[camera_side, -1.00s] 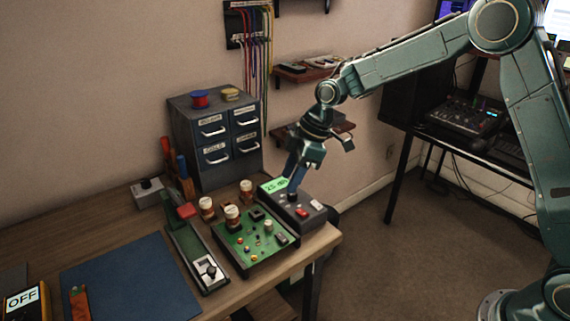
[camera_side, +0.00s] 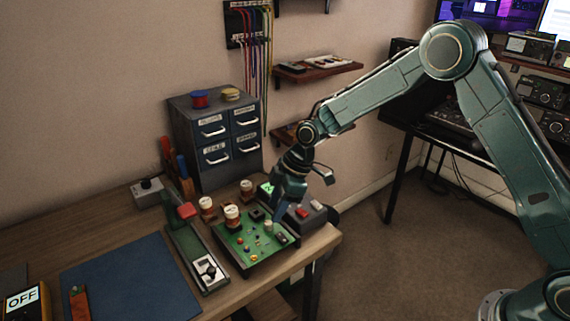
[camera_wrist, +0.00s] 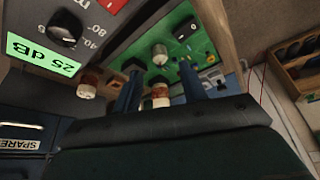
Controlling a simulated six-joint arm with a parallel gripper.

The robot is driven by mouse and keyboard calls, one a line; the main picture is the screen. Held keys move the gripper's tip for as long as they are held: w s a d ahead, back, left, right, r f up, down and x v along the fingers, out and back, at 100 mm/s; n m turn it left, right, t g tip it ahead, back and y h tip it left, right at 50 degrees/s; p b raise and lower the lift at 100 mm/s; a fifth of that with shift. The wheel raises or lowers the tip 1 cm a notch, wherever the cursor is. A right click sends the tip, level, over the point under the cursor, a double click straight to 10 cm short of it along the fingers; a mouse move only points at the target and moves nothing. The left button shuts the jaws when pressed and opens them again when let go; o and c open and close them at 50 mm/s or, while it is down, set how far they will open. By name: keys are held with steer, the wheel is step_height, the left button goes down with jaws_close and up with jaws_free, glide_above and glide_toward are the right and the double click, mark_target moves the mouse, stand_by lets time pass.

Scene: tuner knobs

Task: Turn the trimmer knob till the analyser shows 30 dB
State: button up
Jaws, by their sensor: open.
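The pale cylindrical knob (camera_side: 268,225), which looks like the trimmer knob, stands on the green circuit board (camera_side: 240,259). In the wrist view this knob (camera_wrist: 160,56) shows ahead, between the lines of my two fingers. My gripper (camera_side: 281,214) points down near the board's right rear edge, close to the knob; its fingers (camera_wrist: 159,66) are apart with nothing held. I cannot tell the exact gap to the knob. The analyser (camera_side: 312,216) is the grey box behind the board. Its green display (camera_wrist: 42,53) reads 25 dB; in the side view my gripper mostly hides it.
The analyser has a black dial (camera_wrist: 63,30) and a red button (camera_side: 302,212). A long green fixture (camera_side: 195,255) lies left of the board. A drawer cabinet (camera_side: 214,140) stands behind.

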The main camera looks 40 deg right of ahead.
mark_target(268, 222)
steer(key=shift+x, duration=2.25)
jaws_close()
